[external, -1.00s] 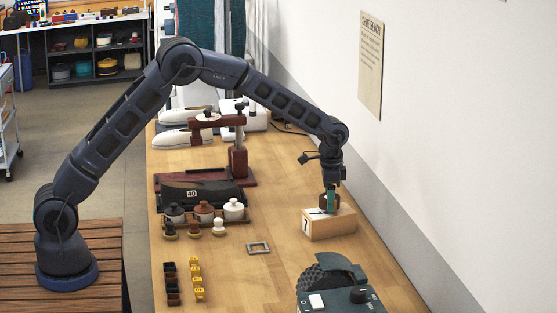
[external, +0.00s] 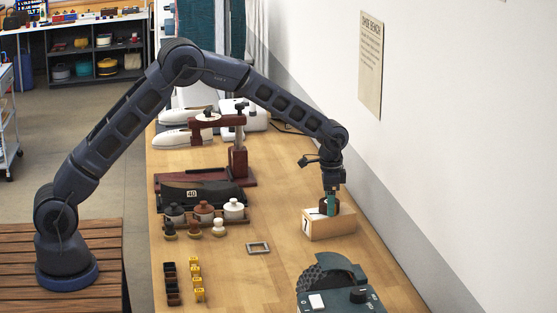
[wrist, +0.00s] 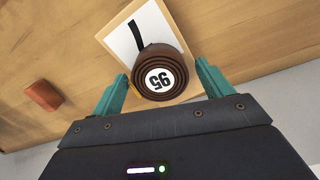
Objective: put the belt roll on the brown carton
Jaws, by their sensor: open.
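The belt roll (wrist: 171,56) is a dark brown coil with a round white label reading 95. In the wrist view it sits on the brown carton (wrist: 107,38), partly over the white label with a black stroke. In the external view the brown carton (external: 342,226) is a light-brown box with a 7 on its end, and the belt roll (external: 323,208) is partly hidden by a finger. My gripper (wrist: 162,82) is open, with one teal finger on each side of the roll and a small gap showing. It also shows in the external view (external: 331,203), low over the carton.
A reddish-brown block (wrist: 42,95) lies on the bench. A square metal frame (external: 258,248) lies left of the carton, and a dark green machine (external: 335,285) stands in front. Lidded jars (external: 204,211) stand farther left. The wall is close on the right.

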